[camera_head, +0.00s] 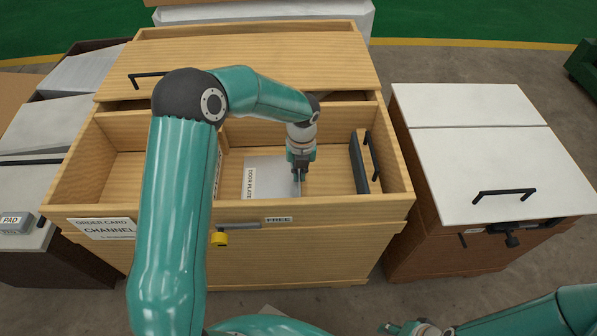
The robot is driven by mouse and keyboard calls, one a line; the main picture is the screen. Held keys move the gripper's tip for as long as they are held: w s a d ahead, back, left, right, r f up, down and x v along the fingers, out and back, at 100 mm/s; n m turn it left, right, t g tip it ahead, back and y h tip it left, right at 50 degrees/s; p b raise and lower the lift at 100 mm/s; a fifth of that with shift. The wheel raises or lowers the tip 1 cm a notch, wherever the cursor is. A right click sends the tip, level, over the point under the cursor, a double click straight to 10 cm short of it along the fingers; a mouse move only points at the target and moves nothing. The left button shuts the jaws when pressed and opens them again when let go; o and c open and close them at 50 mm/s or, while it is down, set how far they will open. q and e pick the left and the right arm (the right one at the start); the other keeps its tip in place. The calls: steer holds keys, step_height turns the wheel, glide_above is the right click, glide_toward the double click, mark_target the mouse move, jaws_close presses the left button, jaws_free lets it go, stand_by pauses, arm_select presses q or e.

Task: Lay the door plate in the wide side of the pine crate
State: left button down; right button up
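The pine crate (330,228) stands open at the middle, with a divider (218,165) between its left and right compartments. A pale grey plate labelled DOOR PLATE (266,172) is inside the right compartment and looks flat on or close to its floor. My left gripper (299,176) points down into that compartment, with its fingertips at the plate's right edge. Whether the fingers are closed on the plate is too small to tell. My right gripper (400,328) is partly visible at the bottom edge, well away from the crate.
A dark upright panel with a handle (359,162) stands inside the crate's right end. A wooden lid with a black handle (250,62) is behind the opening. A white-topped cabinet (480,150) stands to the right, grey bins (40,130) to the left. The left compartment (125,175) looks empty.

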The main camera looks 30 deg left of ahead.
arm_select(q)
steer(key=c, duration=1.3)
jaws_free()
step_height(320, 180, up, 12)
steer(key=shift+d+r+p, duration=0.1)
steer(key=shift+d+p, duration=0.05)
steer(key=shift+p, duration=1.1)
